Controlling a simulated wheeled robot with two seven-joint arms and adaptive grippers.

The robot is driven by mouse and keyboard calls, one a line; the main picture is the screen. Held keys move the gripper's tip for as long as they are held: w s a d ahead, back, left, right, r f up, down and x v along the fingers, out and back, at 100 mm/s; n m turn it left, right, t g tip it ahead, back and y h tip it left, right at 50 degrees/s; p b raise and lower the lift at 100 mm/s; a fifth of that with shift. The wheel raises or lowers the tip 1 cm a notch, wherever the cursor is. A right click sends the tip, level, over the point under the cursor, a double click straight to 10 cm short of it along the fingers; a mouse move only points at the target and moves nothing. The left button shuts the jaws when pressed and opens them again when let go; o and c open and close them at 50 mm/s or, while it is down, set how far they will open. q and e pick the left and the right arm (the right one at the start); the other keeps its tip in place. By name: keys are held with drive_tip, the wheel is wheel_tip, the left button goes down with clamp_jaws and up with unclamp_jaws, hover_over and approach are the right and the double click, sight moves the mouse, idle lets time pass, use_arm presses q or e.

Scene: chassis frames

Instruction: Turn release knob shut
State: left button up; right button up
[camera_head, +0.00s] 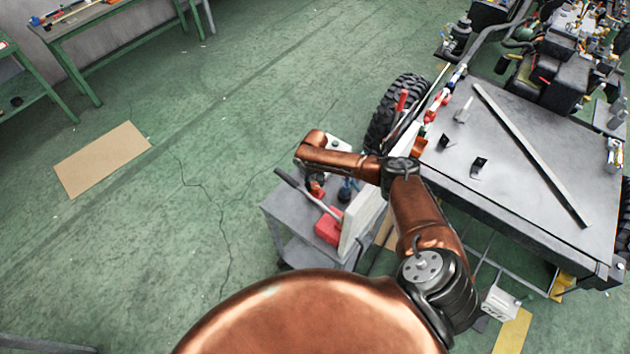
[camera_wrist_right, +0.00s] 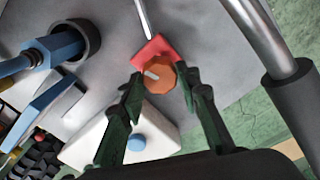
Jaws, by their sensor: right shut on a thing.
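The release knob (camera_wrist_right: 159,78) is orange and many-sided with a pale mark on its face. In the right wrist view it sits on a red block (camera_wrist_right: 153,48) over a grey surface. My right gripper (camera_wrist_right: 161,74) has its dark green fingers on both sides of the knob, closed on it. In the head view my right gripper (camera_head: 316,181) hangs over the grey cart, and the arm hides the knob there. My left gripper is not in view.
The grey cart (camera_head: 300,243) carries a red pump body (camera_head: 328,229) with a lever (camera_head: 305,195) and a white panel (camera_head: 361,217). A white block with a blue button (camera_wrist_right: 136,143) sits close to the fingers.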

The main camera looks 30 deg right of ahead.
sight(315, 185)
drive_tip(key=shift+m+p, duration=1.2)
drive_tip(key=shift+m, duration=0.6)
drive_tip(key=o, duration=1.2)
drive_tip(key=shift+c, duration=0.2)
wheel_tip(315, 185, up, 12)
